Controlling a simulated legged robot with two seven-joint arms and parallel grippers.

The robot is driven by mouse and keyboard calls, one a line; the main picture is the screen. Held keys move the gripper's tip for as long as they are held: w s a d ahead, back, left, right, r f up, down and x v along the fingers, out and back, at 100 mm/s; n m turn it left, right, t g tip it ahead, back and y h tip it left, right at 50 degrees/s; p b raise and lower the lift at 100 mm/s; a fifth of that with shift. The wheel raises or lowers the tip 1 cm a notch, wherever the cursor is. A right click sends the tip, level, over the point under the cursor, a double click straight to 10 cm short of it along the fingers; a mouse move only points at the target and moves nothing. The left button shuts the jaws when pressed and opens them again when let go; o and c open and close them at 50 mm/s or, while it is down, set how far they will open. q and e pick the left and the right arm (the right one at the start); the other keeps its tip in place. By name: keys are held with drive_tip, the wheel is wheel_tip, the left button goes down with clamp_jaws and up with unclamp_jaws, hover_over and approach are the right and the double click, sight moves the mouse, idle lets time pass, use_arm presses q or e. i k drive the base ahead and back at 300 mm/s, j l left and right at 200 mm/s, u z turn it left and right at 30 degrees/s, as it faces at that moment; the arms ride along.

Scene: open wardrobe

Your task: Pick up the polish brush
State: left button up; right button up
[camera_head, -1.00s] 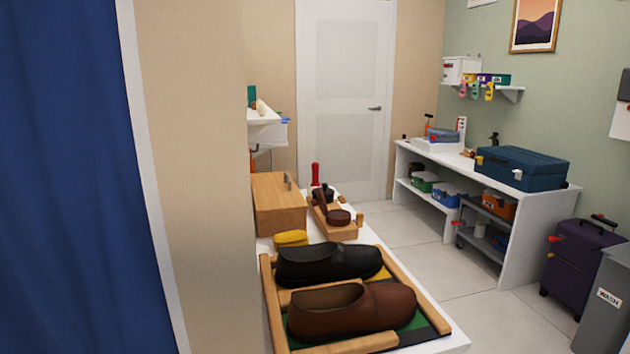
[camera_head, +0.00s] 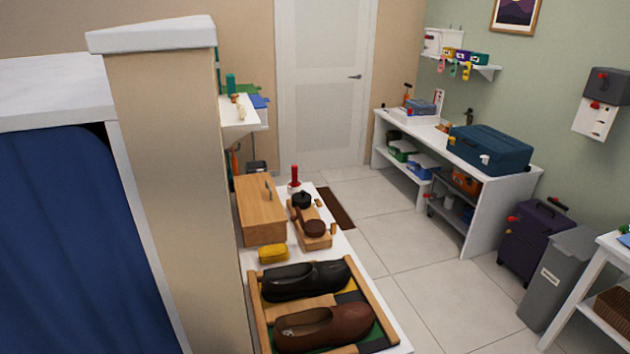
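A wooden tray (camera_head: 298,233) on the white bench holds small shoe-care items. In it are a round dark brown piece (camera_head: 314,228) with a brown handle-like part beside it, and a black round pot (camera_head: 303,199) behind. I cannot tell for certain which of these is the polish brush. A red upright handle (camera_head: 295,176) stands just behind the tray. Neither of my grippers is in view.
The white bench (camera_head: 335,244) also carries a wooden box (camera_head: 262,211), a yellow sponge (camera_head: 273,253), and a black shoe (camera_head: 300,281) and brown shoe (camera_head: 325,328) in a wooden frame. A beige partition (camera_head: 170,180) stands left. The tiled floor (camera_head: 400,245) is open to the right.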

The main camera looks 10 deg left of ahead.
sight(294, 168)
drive_tip(key=i+l+z, duration=0.4)
drive_tip(key=l, duration=0.3)
drive_tip(key=i+l+z, duration=0.4)
drive_tip(key=l, duration=0.2)
drive_tip(key=i+l+z, duration=0.4)
drive_tip(key=i+l, duration=0.25)
drive_tip(key=i, duration=0.15)
drive_tip(key=i+l+u, duration=0.15)
drive_tip(key=i, duration=0.3)
drive_tip(key=i+j+u, duration=0.1)
drive_tip(key=i+u, duration=0.15)
drive_tip(key=u, duration=0.2)
drive_tip(key=i+u, duration=0.25)
drive_tip(key=u, duration=0.25)
drive_tip(key=i+l+u, duration=0.1)
drive_tip(key=i+u, duration=0.15)
drive_tip(key=u, duration=0.2)
drive_tip(key=i+j+u, duration=0.1)
drive_tip(key=i+u, duration=0.2)
drive_tip(key=i, duration=0.5)
drive_tip(key=i+u, duration=0.25)
drive_tip(key=i, duration=0.55)
